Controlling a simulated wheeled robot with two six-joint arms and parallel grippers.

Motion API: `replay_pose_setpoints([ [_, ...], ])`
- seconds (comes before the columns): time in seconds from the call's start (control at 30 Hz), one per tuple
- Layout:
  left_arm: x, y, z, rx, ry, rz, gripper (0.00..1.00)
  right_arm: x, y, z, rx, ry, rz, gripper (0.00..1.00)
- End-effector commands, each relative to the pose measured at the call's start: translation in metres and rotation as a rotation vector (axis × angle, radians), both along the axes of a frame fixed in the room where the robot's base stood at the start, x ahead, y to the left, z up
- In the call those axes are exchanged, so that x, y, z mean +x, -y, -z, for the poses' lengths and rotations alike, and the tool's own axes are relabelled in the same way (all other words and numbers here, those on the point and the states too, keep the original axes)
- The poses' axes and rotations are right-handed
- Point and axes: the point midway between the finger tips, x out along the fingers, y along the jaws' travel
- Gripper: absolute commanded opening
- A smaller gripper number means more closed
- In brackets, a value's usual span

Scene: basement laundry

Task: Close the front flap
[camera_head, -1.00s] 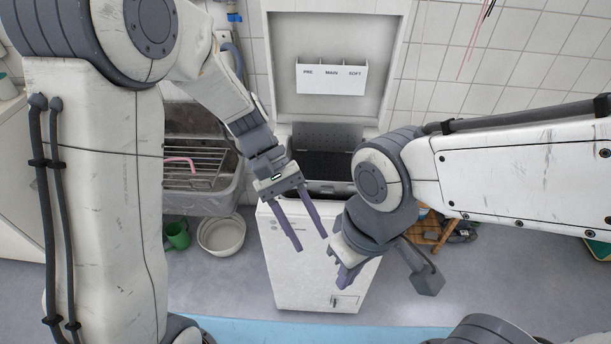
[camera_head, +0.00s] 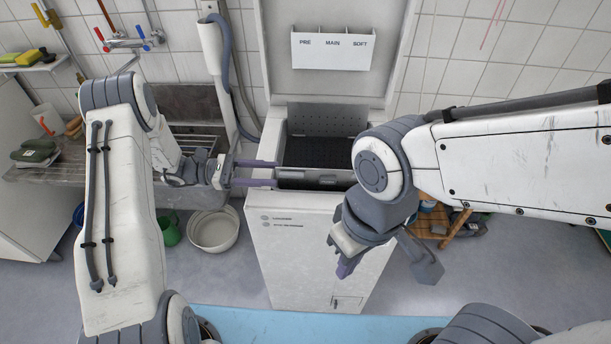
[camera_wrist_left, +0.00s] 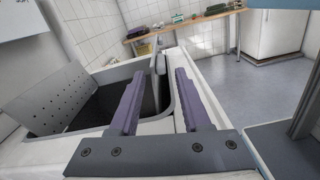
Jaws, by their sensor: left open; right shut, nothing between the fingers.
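The top-loading washer (camera_head: 300,255) stands in front of me with its lid up. Its drum opening (camera_head: 325,150) is dark inside. A perforated rear flap (camera_head: 325,118) stands open at the back; it also shows in the left wrist view (camera_wrist_left: 45,95). The front flap (camera_head: 312,174) appears as a narrow grey strip at the opening's front edge, seen nearly edge-on. My left gripper (camera_head: 277,173) is open at the opening's left front corner, fingers pointing right. In the left wrist view, a thin upright grey piece (camera_wrist_left: 161,75) shows between its fingers. My right gripper (camera_head: 343,270) is shut and empty before the washer's front.
A white basin (camera_head: 213,230) and a green jug (camera_head: 170,230) stand on the floor below. A wooden stool (camera_head: 435,225) is at the right. The raised lid (camera_head: 330,85) carries a detergent tray (camera_head: 332,50).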

Motion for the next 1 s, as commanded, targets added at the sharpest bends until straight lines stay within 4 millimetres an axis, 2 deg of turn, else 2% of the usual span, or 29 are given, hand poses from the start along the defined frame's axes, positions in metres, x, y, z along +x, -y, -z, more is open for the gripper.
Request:
replay_pose_setpoints([
  [0.3,-0.001,0.061,-0.003,0.001,-0.003,0.007,0.47,0.0,0.0,-0.014,0.001,0.001,0.0,0.0],
  [0.43,-0.001,0.08,-0.002,0.0,-0.002,0.007,0.47,0.0,0.0,-0.017,0.001,0.001,0.0,0.0],
  [0.6,-0.001,0.093,-0.001,0.002,-0.002,0.004,0.47,0.0,0.0,-0.019,0.001,0.001,0.0,0.0],
  [0.9,0.0,0.096,0.0,0.002,-0.001,0.003,0.47,0.0,0.0,-0.018,0.0,0.0,0.0,0.0],
  [0.97,0.0,0.096,0.0,0.002,-0.001,0.003,0.28,0.0,0.0,-0.018,0.0,0.0,0.0,0.0],
  [1.0,0.0,0.095,0.0,0.002,-0.001,0.003,0.13,0.0,0.0,-0.018,0.0,0.0,0.0,0.0],
])
